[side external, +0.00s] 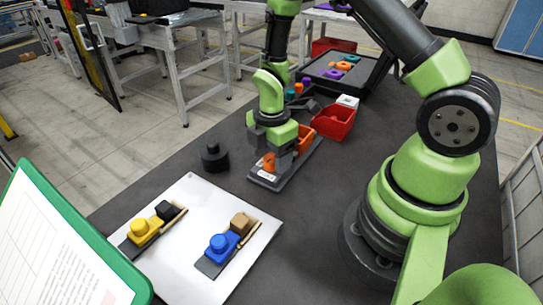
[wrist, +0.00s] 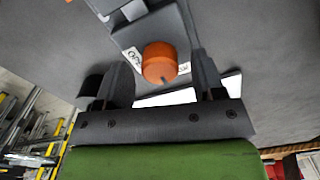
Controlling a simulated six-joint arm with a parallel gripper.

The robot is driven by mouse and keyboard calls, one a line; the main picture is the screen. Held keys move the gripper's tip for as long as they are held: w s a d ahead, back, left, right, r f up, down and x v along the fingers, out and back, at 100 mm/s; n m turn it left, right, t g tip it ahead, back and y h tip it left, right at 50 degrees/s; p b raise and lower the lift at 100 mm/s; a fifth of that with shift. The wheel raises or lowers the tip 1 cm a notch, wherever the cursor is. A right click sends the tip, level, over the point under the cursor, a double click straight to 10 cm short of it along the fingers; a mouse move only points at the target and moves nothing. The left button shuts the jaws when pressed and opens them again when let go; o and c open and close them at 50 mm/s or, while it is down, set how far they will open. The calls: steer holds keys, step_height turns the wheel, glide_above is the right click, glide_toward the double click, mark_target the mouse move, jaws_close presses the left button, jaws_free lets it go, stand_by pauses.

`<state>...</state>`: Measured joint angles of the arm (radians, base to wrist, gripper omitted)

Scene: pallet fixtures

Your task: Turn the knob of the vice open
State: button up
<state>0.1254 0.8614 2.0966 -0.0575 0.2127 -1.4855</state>
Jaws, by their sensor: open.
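The vice (side external: 262,180) is a grey fixture on the dark table, with an orange part (side external: 305,133) at its far end. Its orange knob (side external: 269,161) is at the near end and shows as a round cap in the wrist view (wrist: 159,62). White labels lie beside the knob, and the left one seems to read "OPEN" (wrist: 134,60). My gripper (side external: 284,157) points down over the knob end. In the wrist view its two fingers are apart, one on each side of the knob, with visible gaps. The gripper and arm hide part of the vice.
A white plate (side external: 185,275) in front holds a yellow fixture (side external: 145,228) and a blue fixture (side external: 220,245). A black round piece (side external: 214,158) stands left of the vice. A red bin (side external: 334,124) and a dark tray (side external: 365,74) with coloured pieces are behind. Table right of the plate is clear.

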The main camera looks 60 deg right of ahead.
steer(key=shift+f, duration=0.4)
steer(key=c, duration=0.9)
steer(key=shift+c, duration=0.2)
